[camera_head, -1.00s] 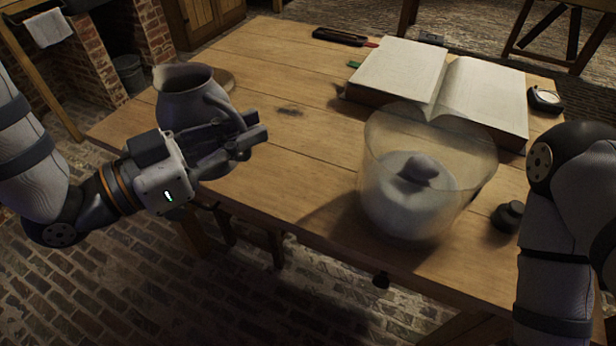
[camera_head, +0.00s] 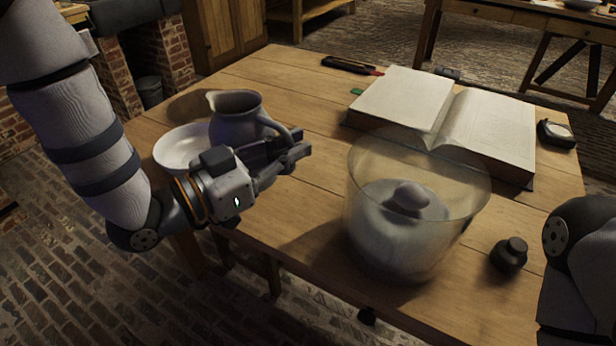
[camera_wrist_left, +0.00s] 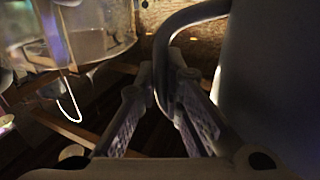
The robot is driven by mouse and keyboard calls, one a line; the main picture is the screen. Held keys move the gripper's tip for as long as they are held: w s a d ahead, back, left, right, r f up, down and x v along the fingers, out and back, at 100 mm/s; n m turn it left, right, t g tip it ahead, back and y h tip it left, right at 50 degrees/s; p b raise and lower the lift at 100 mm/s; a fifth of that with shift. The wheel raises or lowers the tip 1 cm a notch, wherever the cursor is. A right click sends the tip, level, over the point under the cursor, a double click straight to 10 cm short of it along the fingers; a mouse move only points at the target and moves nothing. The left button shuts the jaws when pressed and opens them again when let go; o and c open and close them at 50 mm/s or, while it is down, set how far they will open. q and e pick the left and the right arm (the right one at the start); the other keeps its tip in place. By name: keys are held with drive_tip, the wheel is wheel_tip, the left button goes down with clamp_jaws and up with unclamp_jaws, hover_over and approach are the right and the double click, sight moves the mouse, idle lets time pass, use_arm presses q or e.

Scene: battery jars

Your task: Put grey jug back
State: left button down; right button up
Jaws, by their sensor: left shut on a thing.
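The grey jug (camera_head: 236,118) is at the left part of the wooden table in the head view, upright, its spout to the left and its handle to the right. My left gripper (camera_head: 292,152) is shut on the jug's handle. In the left wrist view the curved handle (camera_wrist_left: 165,45) passes between the fingers (camera_wrist_left: 160,105), and the jug's dark body (camera_wrist_left: 270,70) fills the right side. Whether the jug's base touches the table is hidden behind my gripper. My right arm shows at the right edge, but its gripper is out of view.
A white bowl (camera_head: 183,148) sits beside the jug on its left. A large glass jar (camera_head: 415,220) with pale contents stands near the front edge. An open book (camera_head: 455,115), a small dark bottle (camera_head: 509,254) and a round-dialled instrument (camera_head: 557,133) lie to the right. The table between jug and book is clear.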

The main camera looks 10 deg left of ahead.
use_arm(q)
drive_tip(key=w+f, duration=0.1)
drive_tip(key=f, duration=0.1)
drive_tip(key=w+d+f+b, duration=0.1)
drive_tip(key=f, duration=0.2)
drive_tip(key=w+d+f, duration=0.1)
drive_tip(key=f, duration=0.1)
drive_tip(key=shift+f+b, duration=0.3)
drive_tip(key=shift+f, duration=0.05)
drive_tip(key=shift+r, duration=0.1)
use_arm(e)
drive_tip(key=shift+s+f+g, duration=0.4)
drive_tip(key=shift+s+f, duration=0.5)
drive_tip(key=shift+f, duration=0.15)
use_arm(q)
drive_tip(key=c, duration=1.7)
unclamp_jaws()
